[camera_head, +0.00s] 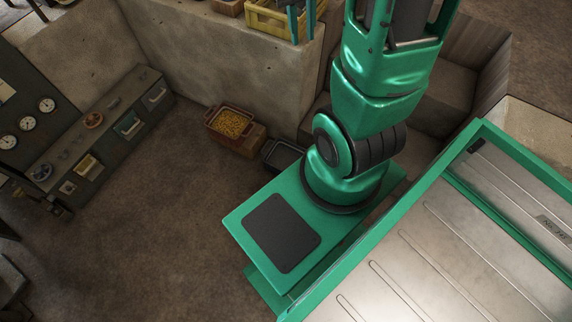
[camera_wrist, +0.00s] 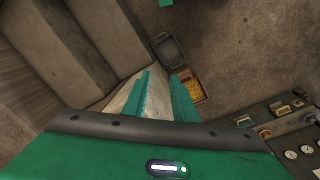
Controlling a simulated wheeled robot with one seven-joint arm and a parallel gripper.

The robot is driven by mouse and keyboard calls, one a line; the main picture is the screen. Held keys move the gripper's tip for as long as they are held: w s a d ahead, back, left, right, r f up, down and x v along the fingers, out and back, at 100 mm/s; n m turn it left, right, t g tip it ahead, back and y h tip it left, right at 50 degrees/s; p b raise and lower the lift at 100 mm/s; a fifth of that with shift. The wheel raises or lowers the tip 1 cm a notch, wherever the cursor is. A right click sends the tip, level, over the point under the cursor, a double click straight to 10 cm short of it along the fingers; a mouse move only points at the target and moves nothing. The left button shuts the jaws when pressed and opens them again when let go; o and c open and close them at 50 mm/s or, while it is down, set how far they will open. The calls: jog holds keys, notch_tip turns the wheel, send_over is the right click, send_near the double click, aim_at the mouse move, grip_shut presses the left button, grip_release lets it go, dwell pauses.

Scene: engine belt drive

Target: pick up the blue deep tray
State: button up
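A dark empty bin (camera_head: 282,153) and a red crate of yellow pieces (camera_head: 230,123) are by the concrete wall (camera_head: 225,60). The yellow crate (camera_head: 265,20) sits on the wall. A yellow tray (camera_head: 87,166) and gauges are at the bench (camera_head: 65,140). The middle floor is clear.

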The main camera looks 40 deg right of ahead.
jog(key=w+d+f+n, duration=0.3)
jog(key=w+f, duration=0.9)
jog(key=f, duration=0.5)
jog(key=w+f+n, duration=0.1)
jog(key=w+f, duration=0.1)
jog(key=f, duration=0.7)
jog(key=w+f+n, duration=0.1)
jog(key=w+f, duration=0.1)
jog(key=f, duration=0.7)
jog(key=s+a+f+n, duration=0.1)
jog(key=s+a+f, duration=0.1)
jog(key=f, duration=1.3)
jog(key=s+a+f+n, duration=0.1)
jog(key=s+a+f, duration=0.2)
jog(key=f, duration=1.2)
jog(key=s+a+f+n+y, duration=0.1)
jog(key=s+a+f, duration=0.2)
jog(key=f, duration=1.2)
jog(key=shift+s+a+f, duration=0.15)
jog(key=shift+s+f, duration=0.05)
jog(key=shift+s, duration=0.7)
jog(key=shift+s+a+f, duration=0.1)
jog(key=shift+s+f, duration=0.05)
jog(key=shift+s, duration=0.7)
grip_shut()
